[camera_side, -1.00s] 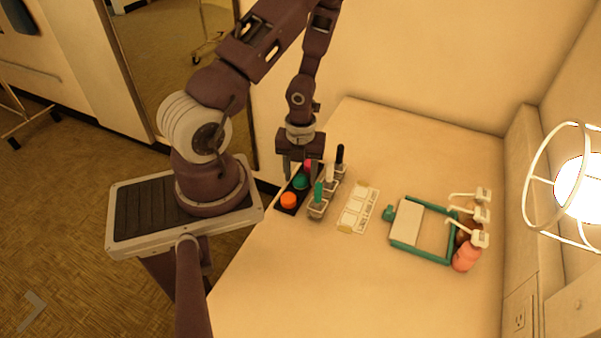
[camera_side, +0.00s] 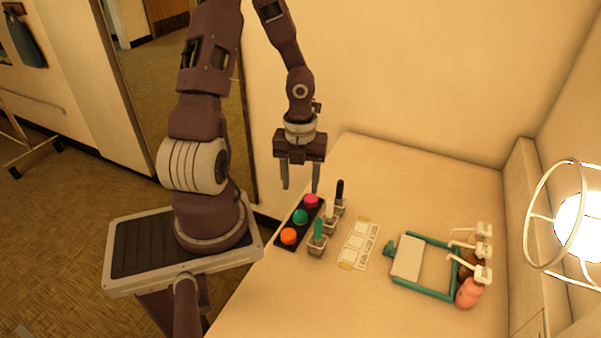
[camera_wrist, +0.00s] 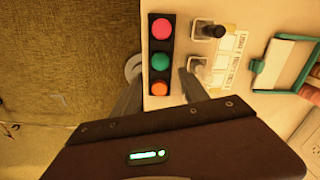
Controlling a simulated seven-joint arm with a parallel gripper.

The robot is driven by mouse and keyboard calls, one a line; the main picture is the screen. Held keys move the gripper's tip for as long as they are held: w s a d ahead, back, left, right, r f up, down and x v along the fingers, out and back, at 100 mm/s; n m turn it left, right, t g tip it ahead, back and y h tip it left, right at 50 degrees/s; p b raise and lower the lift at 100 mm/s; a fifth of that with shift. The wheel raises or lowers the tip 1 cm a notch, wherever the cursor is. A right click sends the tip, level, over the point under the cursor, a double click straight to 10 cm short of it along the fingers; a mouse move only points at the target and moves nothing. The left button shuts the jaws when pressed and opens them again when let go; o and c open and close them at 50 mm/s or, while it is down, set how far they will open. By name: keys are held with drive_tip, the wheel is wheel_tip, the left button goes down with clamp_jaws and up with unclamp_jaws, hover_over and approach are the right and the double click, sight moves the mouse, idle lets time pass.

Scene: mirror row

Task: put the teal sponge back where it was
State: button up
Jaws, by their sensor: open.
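The teal sponge (camera_side: 300,216) is a round piece in the middle of a black tray (camera_side: 277,243), between a pink sponge (camera_side: 311,201) and an orange sponge (camera_side: 289,236). In the wrist view the teal sponge (camera_wrist: 161,62) also lies in the middle of the tray. My gripper (camera_side: 300,190) is open and empty, with its fingers pointing down above the tray and apart from the sponges. In the wrist view its fingers show at either side of the tray's lower end.
A caged lamp (camera_side: 575,225) is at the right. The front tabletop is clear.

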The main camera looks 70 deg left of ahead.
drive_tip(key=d+r+n+t+y, duration=0.1)
drive_tip(key=d+r+n+y, duration=0.15)
drive_tip(key=r+n, duration=0.5)
drive_tip(key=d+r+n+t+y, duration=0.1)
drive_tip(key=d+r+n, duration=0.4)
drive_tip(key=r, duration=0.4)
drive_tip(key=s+d+r+n+t+h, duration=0.3)
drive_tip(key=s+d+r+n, duration=0.3)
drive_tip(key=d+n, duration=0.4)
drive_tip(key=shift+r+n+t, duration=0.3)
drive_tip(key=shift+r+n, duration=0.45)
drive_tip(key=shift+h, duration=0.25)
drive_tip(key=shift+c, duration=0.2)
